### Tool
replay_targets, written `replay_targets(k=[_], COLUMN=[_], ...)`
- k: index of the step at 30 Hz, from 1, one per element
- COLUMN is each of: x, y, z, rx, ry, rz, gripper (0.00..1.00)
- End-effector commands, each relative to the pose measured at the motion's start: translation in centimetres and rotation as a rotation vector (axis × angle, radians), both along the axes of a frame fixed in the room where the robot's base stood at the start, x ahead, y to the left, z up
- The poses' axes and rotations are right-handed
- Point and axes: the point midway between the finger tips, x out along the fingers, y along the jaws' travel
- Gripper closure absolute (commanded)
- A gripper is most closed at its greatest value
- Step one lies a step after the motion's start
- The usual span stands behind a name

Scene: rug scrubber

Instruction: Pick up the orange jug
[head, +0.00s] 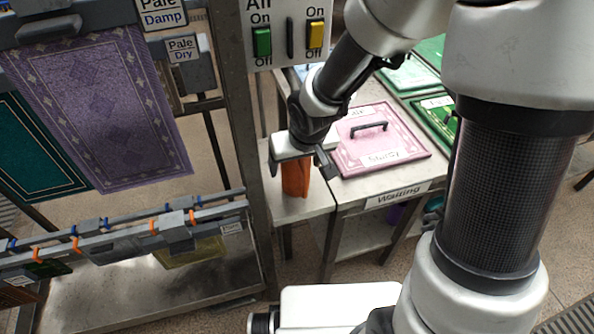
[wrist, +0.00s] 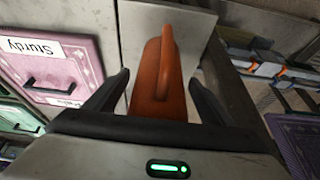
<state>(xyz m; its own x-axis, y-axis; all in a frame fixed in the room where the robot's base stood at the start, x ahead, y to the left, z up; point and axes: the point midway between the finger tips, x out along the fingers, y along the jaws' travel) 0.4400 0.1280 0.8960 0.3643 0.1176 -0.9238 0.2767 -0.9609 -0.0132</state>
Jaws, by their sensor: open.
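The orange jug (head: 296,178) stands on a small metal side shelf in the head view, directly below my gripper (head: 303,158), which hides its upper part. In the wrist view the jug (wrist: 158,82) shows from above, with its handle ridge along the top. My gripper (wrist: 158,95) is open there, with one dark finger on each side of the jug. I cannot tell how far down the fingers reach.
A pink mat with a black handle (head: 380,140) lies on the table labelled Waiting (head: 400,192), right of the jug. A metal post with a switch panel (head: 288,38) stands close on the left. A purple rug (head: 100,110) hangs on a rack further left.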

Motion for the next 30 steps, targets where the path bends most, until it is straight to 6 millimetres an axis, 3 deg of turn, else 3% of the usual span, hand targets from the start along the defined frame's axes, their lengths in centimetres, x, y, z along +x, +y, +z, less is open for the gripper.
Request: replay_targets(k=[5, 17, 25, 30], x=[0.0, 0.1, 0.2, 0.7], y=[0.0, 0.0, 0.0, 0.2], z=[0.1, 0.2, 0.5, 2.1], rx=[0.0, 0.001, 0.001, 0.0], ry=[0.0, -0.002, -0.003, -0.003], rz=[0.0, 0.0, 0.0, 0.0], gripper=[0.24, 0.89, 0.89, 0.89])
